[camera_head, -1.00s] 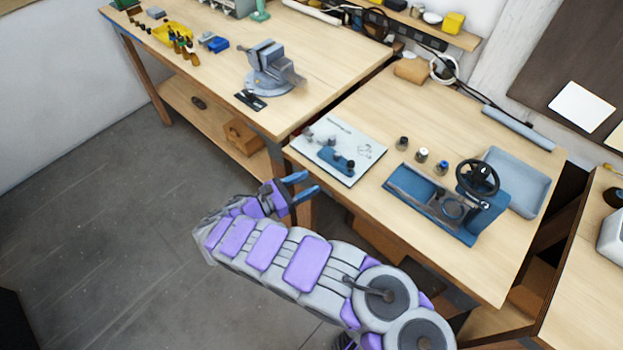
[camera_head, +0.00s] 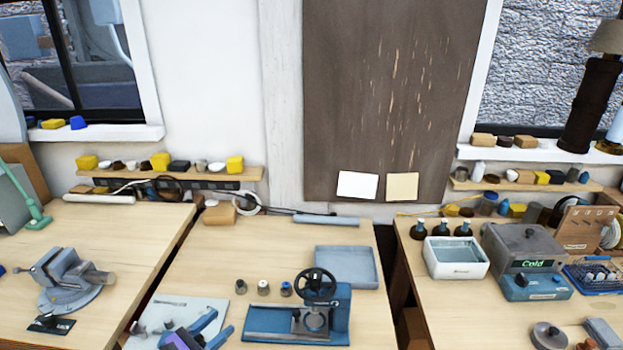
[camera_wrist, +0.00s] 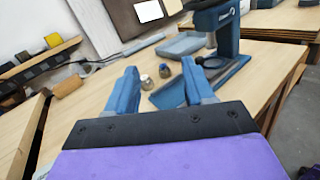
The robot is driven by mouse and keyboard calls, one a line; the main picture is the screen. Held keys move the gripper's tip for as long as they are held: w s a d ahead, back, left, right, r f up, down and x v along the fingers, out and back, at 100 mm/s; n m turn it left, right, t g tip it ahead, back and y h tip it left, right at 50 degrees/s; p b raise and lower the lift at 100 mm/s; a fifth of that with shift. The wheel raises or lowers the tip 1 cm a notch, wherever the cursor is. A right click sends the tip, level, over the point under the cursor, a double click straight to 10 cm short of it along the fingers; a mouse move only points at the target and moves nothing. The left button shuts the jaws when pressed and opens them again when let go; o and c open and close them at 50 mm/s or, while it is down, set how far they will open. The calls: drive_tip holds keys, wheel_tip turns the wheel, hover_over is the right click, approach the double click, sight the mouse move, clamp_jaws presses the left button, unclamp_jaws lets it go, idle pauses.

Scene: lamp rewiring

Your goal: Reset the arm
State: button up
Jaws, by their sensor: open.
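My gripper (camera_head: 208,330) shows at the bottom of the head view, over the near left part of the middle bench (camera_head: 190,272). In the wrist view its two blue fingers (camera_wrist: 157,90) are spread apart with nothing between them. Beyond the fingers stand small cylindrical parts (camera_wrist: 164,70) on the bench and the blue press (camera_wrist: 229,40). The press also shows in the head view (camera_head: 338,312), to the right of my gripper, with a black handwheel on top. Most of my arm is out of the head view.
A white sheet (camera_head: 150,322) lies near my gripper. A grey tray (camera_head: 346,266) lies behind the press. A vise (camera_head: 72,280) stands on the left bench. The right bench holds a white basin (camera_head: 455,258) and a unit reading "Cold" (camera_head: 528,262).

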drive_tip(key=w+d+r+m+g+h, duration=0.25)
drive_tip(key=d+r+m, duration=0.2)
drive_tip(key=d, duration=0.45)
drive_tip(key=w+d+r+m+g+h, duration=0.1)
drive_tip(key=d+r+m+g, duration=0.3)
drive_tip(key=d, duration=0.6)
drive_tip(key=w+d+r+m+g+h, duration=0.25)
drive_tip(key=d+r, duration=0.25)
drive_tip(key=d, duration=0.4)
drive_tip(key=s+d+r+m+g+y, duration=0.25)
drive_tip(key=s+d+m+g, duration=0.3)
drive_tip(key=d, duration=0.55)
drive_tip(key=s+d+m+g+y, duration=0.2)
drive_tip(key=s+d+m+y, duration=0.15)
drive_tip(key=s, duration=0.45)
drive_tip(key=s+d+m+g+y, duration=0.25)
drive_tip(key=s+d, duration=0.25)
drive_tip(key=s, duration=0.3)
drive_tip(key=s+a+f+m+t+y, duration=0.1)
drive_tip(key=s+a+m+y, duration=0.1)
drive_tip(key=s, duration=0.4)
drive_tip(key=s+a+f+m+y, duration=0.2)
drive_tip(key=s+a+m+y, duration=0.1)
drive_tip(key=s+y, duration=0.2)
drive_tip(key=shift+s+a+t, duration=0.4)
drive_tip(key=shift+s, duration=0.8)
drive_tip(key=shift+s+a+m+y, duration=0.1)
drive_tip(key=shift+a+m+y, duration=0.15)
drive_tip(key=shift+y, duration=0.1)
drive_tip(key=shift+c, duration=0.4)
